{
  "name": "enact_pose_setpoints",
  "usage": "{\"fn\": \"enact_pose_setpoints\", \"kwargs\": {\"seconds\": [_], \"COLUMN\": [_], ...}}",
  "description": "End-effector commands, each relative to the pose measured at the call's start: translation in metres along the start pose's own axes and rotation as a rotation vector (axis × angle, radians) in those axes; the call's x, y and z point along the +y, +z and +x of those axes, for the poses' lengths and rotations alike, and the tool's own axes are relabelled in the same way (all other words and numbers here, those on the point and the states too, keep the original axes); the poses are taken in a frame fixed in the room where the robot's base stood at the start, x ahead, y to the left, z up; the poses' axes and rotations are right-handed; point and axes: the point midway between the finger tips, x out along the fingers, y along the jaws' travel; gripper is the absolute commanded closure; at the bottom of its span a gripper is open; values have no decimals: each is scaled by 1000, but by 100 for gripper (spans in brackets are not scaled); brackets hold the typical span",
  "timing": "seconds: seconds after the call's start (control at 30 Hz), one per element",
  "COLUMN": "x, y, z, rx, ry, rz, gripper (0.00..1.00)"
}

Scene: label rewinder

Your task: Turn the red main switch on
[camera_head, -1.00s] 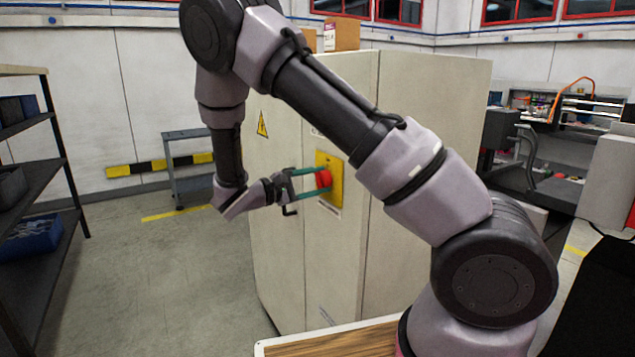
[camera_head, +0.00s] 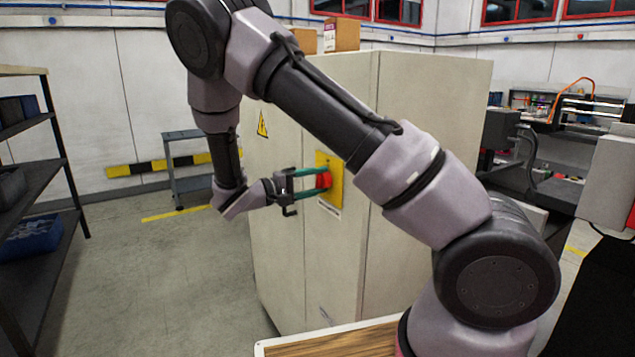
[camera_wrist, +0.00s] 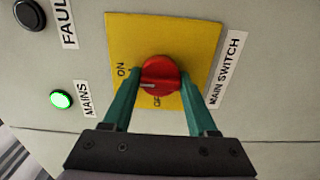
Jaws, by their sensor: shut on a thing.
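The red main switch (camera_wrist: 162,72) is a round knob on a yellow plate (camera_wrist: 190,35) on the cabinet front. It also shows in the head view (camera_head: 324,180). My gripper (camera_wrist: 160,80) has its two green fingers shut on the knob, one on each side. The white mark on the knob points left in the wrist view, near the side of the ON label (camera_wrist: 122,71). The OFF label (camera_wrist: 157,101) is below the knob and partly hidden. The MAIN SWITCH label (camera_wrist: 227,70) is at the right of the plate.
A green MAINS lamp (camera_wrist: 61,99) is lit; the FAULT lamp (camera_wrist: 29,14) is dark. The pale cabinet (camera_head: 430,120) carries a yellow warning sign (camera_head: 262,124). A shelf rack (camera_head: 55,160) stands at far left, a small trolley (camera_head: 185,168) behind. Floor left of the cabinet is clear.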

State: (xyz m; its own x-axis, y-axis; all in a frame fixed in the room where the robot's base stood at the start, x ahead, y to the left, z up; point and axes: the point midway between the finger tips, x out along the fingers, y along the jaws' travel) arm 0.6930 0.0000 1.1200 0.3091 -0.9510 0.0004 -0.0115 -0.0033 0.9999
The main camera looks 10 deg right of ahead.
Motion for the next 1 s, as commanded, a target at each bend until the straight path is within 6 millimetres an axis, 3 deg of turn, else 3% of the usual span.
{"fn": "enact_pose_setpoints", "kwargs": {"seconds": [0.37, 0.4, 0.47, 0.8, 1.0], "x": [-1, -1, -1, 0, 0], "y": [0, 0, 0, 0, -1], "z": [-1, -1, -1, -2, -29], "rx": [1, 1, 1, 1, 5], "ry": [-1, -1, -1, -1, -1], "rz": [3, 3, 3, 3, 4], "gripper": [97, 30, 12, 12, 12]}}
